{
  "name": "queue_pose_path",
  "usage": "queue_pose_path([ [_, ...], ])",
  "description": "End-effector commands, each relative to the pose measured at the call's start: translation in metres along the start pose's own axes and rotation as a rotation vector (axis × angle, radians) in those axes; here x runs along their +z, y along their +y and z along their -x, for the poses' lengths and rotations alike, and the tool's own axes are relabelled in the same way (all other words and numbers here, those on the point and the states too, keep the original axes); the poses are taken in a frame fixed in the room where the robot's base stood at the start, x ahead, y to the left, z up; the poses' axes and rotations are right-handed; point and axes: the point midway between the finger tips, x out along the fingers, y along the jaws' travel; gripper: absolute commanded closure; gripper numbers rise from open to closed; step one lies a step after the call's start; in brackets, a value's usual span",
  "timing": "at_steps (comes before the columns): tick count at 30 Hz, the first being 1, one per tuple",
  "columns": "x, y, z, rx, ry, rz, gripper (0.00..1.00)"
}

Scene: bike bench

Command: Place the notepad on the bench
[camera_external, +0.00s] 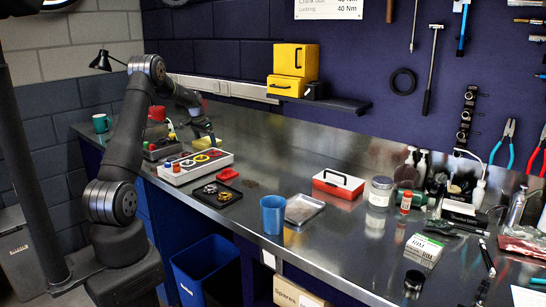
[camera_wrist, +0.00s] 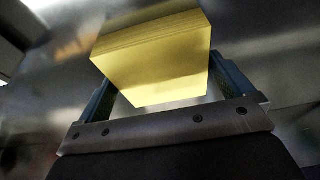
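The notepad (camera_wrist: 155,60) is a thick yellow block of paper. In the wrist view it sits between the two fingers of my gripper (camera_wrist: 166,78), with a finger along each side, and it looks held. In the outside view my gripper (camera_external: 207,132) is low over the far left part of the bench, behind the tray of coloured rings. The metal bench (camera_external: 270,165) runs from the back left to the front right.
A white tray (camera_external: 175,181) with coloured rings and a dark tray (camera_external: 204,200) stand near my gripper. A blue cup (camera_external: 272,214), a small metal tray (camera_external: 303,210) and a red-and-white box (camera_external: 338,184) stand further right. A shelf (camera_external: 335,103) with yellow boxes (camera_external: 294,69) juts from the wall.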

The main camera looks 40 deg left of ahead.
Motion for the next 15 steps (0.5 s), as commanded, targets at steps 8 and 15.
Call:
queue_pose_path([
  [8,-0.001,0.0,0.003,0.0,0.0,0.0,0.0],
  [15,-0.002,0.0,0.039,-0.003,0.003,0.0,0.0],
])
